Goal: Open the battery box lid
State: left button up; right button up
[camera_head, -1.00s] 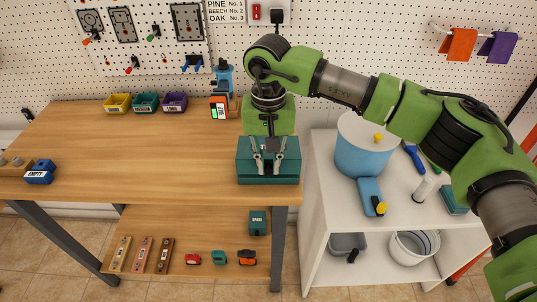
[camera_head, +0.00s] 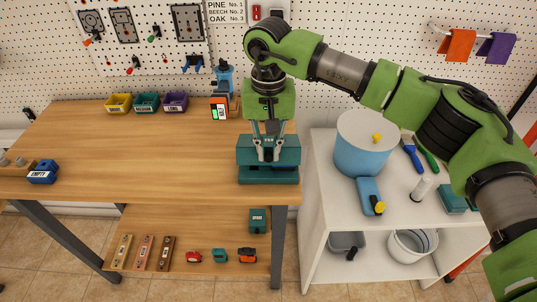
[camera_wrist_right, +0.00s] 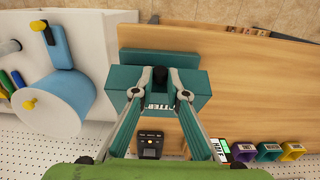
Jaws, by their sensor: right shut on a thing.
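The battery box (camera_head: 268,176) is teal and stands at the right front corner of the wooden workbench. Its teal lid (camera_head: 288,150) is raised above it, with a narrow gap between them in the head view. My right gripper (camera_head: 268,155) reaches down from above and is shut on the lid's black knob. In the wrist view the right gripper (camera_wrist_right: 160,92) has its fingertips closed around the knob (camera_wrist_right: 160,75). The lid (camera_wrist_right: 200,82) there covers part of the box (camera_wrist_right: 225,63) behind it. The box's inside is hidden. My left gripper is not in view.
An orange device with a screen (camera_head: 219,107) stands behind the box. Yellow, green and purple bins (camera_head: 146,102) line the bench's back. A white cart (camera_head: 320,190) with a blue bucket (camera_head: 362,150) stands right. The bench middle is clear.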

jog(key=shift+w+r, duration=0.1)
jog(key=shift+r, duration=0.05)
jog(key=shift+w+r+p, duration=0.65)
jog(key=shift+w+r, duration=0.3)
jog(key=shift+w, duration=0.05)
jog(key=shift+w+r, duration=0.15)
jog(key=shift+r, duration=0.05)
jog(key=shift+w+r+p, duration=0.3)
jog(key=shift+w+p, duration=0.1)
jog(key=shift+w, duration=0.1)
jog(key=shift+w+r+p, duration=0.25)
jog(key=shift+w+p, duration=0.1)
jog(key=shift+w, duration=0.15)
